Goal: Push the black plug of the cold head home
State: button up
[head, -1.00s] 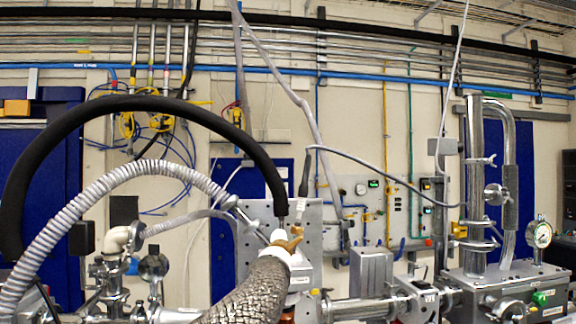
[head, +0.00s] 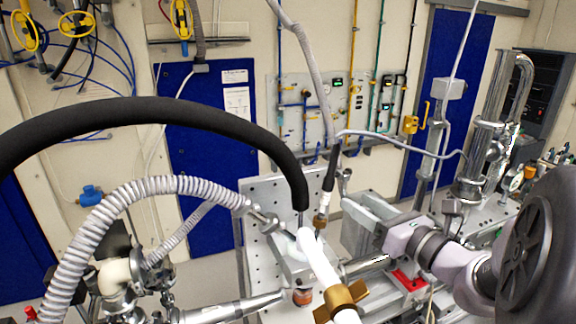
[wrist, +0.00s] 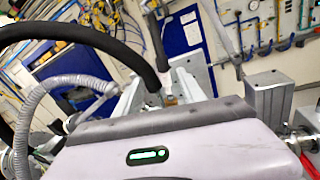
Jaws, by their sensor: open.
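The black plug (head: 330,168) hangs upright on a grey cable at the cold head, beside the end of the thick black hose. Its lower end is above a small brass-coloured fitting (head: 321,220); whether it is fully seated I cannot tell. The plug also shows in the wrist view (wrist: 154,38), above and beyond my gripper. My gripper (wrist: 160,85) is open, its grey fingers pointing toward the cold head. Its housing fills the lower wrist view and hides what lies below. In the head view my arm reaches in from the right; its fingertips are hard to make out there.
A thick black hose (head: 150,112) arches to the cold head from the left, with a ribbed grey hose (head: 110,205) below it. A white tube with a brass wing fitting (head: 341,300) stands in front.

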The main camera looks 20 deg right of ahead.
aim_at(329, 185)
jog(key=p+x, duration=0.2)
jog(key=x, duration=0.8)
jog(key=shift+w+a, duration=0.1)
jog(key=shift+a, duration=0.1)
jog(key=shift+w+d+r, duration=0.1)
jog(key=shift+w+d, duration=0.05)
jog(key=shift+w, duration=0.4)
jog(key=shift+w+d, duration=0.1)
jog(key=shift+w, duration=0.4)
jog(key=shift+w+d+p, duration=0.15)
jog(key=shift+w+p, duration=0.1)
jog(key=shift+p, duration=0.05)
jog(key=shift+w+a, duration=0.5)
jog(key=shift+w, duration=0.1)
jog(key=shift+s+d, duration=0.15)
jog(key=c, duration=0.3)
grip_shut()
jog(key=f+b, duration=0.1)
jog(key=f, duration=0.1)
jog(key=f+b, duration=0.1)
jog(key=shift+a+b, duration=0.3)
jog(key=shift+b, duration=0.05)
jog(key=shift+o, duration=1.5)
grip_release()
